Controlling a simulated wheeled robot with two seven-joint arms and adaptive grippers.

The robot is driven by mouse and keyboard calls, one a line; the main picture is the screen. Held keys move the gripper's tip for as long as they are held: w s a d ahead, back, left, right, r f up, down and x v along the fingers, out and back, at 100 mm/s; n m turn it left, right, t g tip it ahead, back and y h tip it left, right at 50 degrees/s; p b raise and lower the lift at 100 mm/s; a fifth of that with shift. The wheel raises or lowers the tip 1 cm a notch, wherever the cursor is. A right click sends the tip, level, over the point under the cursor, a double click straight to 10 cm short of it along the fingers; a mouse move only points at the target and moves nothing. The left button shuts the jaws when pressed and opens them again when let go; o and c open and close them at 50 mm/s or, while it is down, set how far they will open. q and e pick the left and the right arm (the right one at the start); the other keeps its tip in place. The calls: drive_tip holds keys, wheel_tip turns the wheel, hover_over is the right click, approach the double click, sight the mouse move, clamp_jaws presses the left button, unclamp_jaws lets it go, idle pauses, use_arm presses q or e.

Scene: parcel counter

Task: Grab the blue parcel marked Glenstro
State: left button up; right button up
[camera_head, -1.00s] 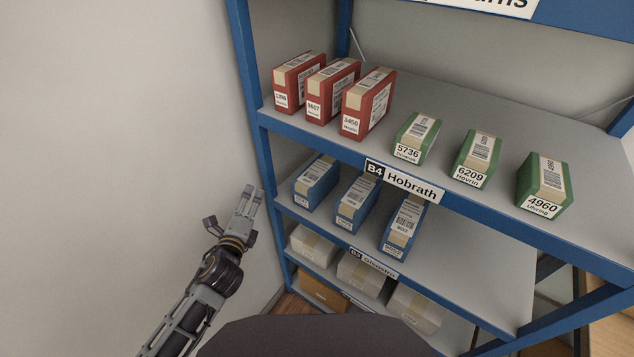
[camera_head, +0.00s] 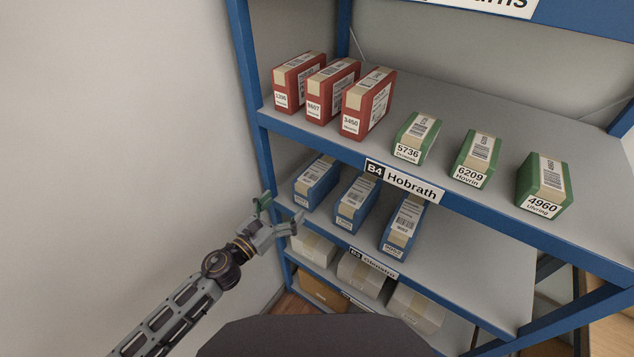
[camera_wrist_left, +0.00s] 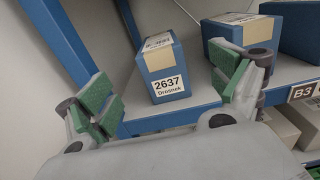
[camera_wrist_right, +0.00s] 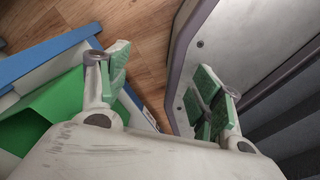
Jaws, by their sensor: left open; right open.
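Three blue parcels stand on the middle shelf: left (camera_head: 316,183), middle (camera_head: 357,204) and right (camera_head: 404,224). Their names are too small to read in the head view. In the left wrist view the left parcel (camera_wrist_left: 160,68) reads "2637 Drosnek"; a second blue parcel (camera_wrist_left: 243,32) and a third (camera_wrist_left: 296,28) stand to its right, with no front names readable. My left gripper (camera_head: 283,211) is open and empty, in front of the left parcel, its fingers either side of it in the wrist view (camera_wrist_left: 166,76). My right gripper (camera_wrist_right: 161,66) is open and empty, away from the parcels.
The blue shelf upright (camera_head: 256,130) rises close to my left gripper. The upper shelf holds red parcels (camera_head: 367,104) and green parcels (camera_head: 476,157); white parcels (camera_head: 362,273) sit below. The right wrist view shows wooden floor (camera_wrist_right: 148,30), a grey panel (camera_wrist_right: 205,45) and something green (camera_wrist_right: 55,105).

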sight(301, 188)
use_arm(q)
drive_tip(key=shift+p+x, duration=0.7)
drive_tip(key=shift+x, duration=3.1)
drive_tip(key=shift+w+d, duration=0.2)
drive_tip(key=shift+w, duration=0.25)
use_arm(e)
drive_tip(key=shift+s+a+r, duration=0.25)
drive_tip(key=shift+a+r, duration=0.2)
drive_tip(key=shift+a, duration=0.15)
drive_tip(key=shift+s+a+r, duration=0.2)
drive_tip(key=shift+a+r, duration=0.2)
drive_tip(key=shift+a, duration=0.15)
drive_tip(key=shift+a, duration=0.1)
use_arm(q)
drive_tip(key=shift+w+d+r+p, duration=0.1)
drive_tip(key=shift+w+p, duration=0.05)
drive_tip(key=shift+p, duration=0.15)
use_arm(e)
drive_tip(key=shift+r, duration=0.1)
